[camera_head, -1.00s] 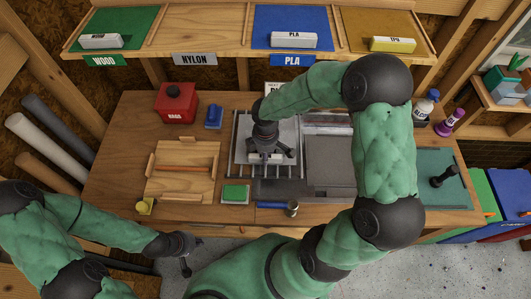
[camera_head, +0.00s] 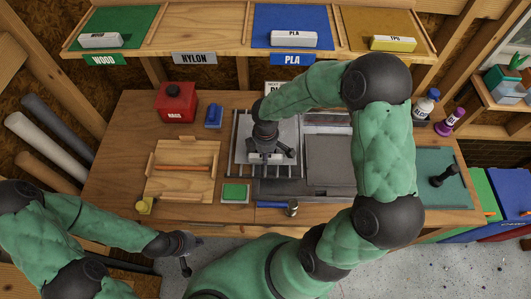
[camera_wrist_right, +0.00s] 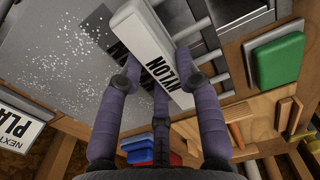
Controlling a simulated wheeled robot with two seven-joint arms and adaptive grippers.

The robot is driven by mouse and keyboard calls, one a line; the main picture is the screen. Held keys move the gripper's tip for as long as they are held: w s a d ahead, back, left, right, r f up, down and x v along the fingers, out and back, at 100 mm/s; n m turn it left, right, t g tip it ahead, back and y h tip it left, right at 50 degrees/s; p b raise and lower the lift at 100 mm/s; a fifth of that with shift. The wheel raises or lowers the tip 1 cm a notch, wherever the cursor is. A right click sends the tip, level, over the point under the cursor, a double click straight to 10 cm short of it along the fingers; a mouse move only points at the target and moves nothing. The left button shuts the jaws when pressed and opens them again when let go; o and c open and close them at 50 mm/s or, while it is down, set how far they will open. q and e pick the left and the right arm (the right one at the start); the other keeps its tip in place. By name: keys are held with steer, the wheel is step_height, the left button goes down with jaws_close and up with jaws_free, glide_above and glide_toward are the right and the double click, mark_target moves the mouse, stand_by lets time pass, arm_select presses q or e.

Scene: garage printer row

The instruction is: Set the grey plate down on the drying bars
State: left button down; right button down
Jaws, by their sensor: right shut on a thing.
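The grey plate (camera_head: 285,128) lies flat over the drying bars (camera_head: 291,169) in the head view. The bar ends show past its front and left edges. My right gripper (camera_head: 265,152) is above the plate's front edge, shut on the white block labelled NYLON at that edge. In the right wrist view, the gripper fingers (camera_wrist_right: 165,85) close around this block, with the speckled plate (camera_wrist_right: 70,65) on the left. I cannot tell whether the plate touches the bars. My left gripper (camera_head: 186,264) hangs low in front of the table; its finger opening is unclear.
A printer bed (camera_head: 328,160) stands right of the bars. A green pad (camera_head: 235,192) and a blue-handled tool (camera_head: 275,205) lie in front. Above, the shelf's NYLON bay (camera_head: 205,25) is empty.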

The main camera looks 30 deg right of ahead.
steer(key=shift+f, duration=0.2)
steer(key=c, duration=0.8)
jaws_free()
step_height(320, 180, up, 12)
stand_by(0.4)
